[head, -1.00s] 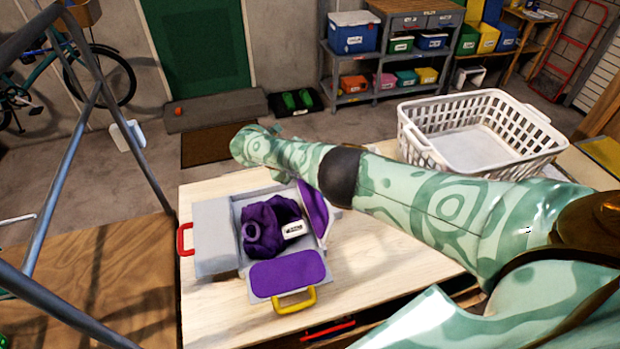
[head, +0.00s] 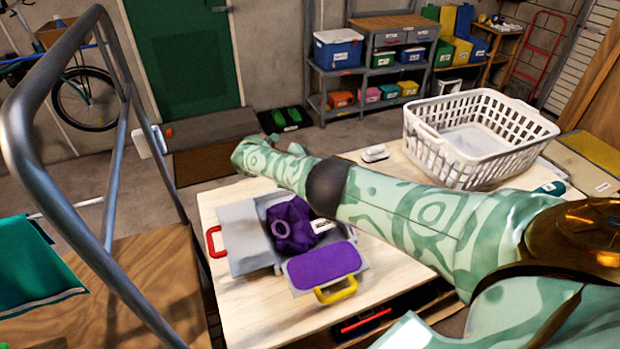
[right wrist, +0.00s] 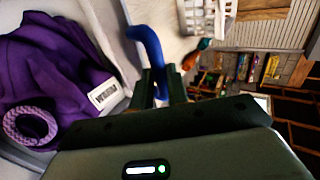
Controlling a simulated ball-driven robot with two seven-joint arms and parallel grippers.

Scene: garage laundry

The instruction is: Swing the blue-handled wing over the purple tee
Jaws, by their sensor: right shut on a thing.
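The purple tee (head: 292,226) lies bunched on the grey folding board (head: 250,240), with a white label on it. It also shows in the right wrist view (right wrist: 45,75), left of my gripper. In the right wrist view my right gripper (right wrist: 162,88) is shut on the blue handle (right wrist: 148,48) of the wing. A pale grey panel (right wrist: 105,35) lies between handle and tee. In the head view my right arm hides the blue handle, its gripper and most of that wing. My left gripper is not in view.
A red handle (head: 214,242) is at the board's left and a yellow-handled, purple-topped wing (head: 324,265) at its front. A white laundry basket (head: 478,135) stands at the table's far right. A grey tube frame (head: 110,120) stands at the left. Bare table (head: 245,320) shows in front.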

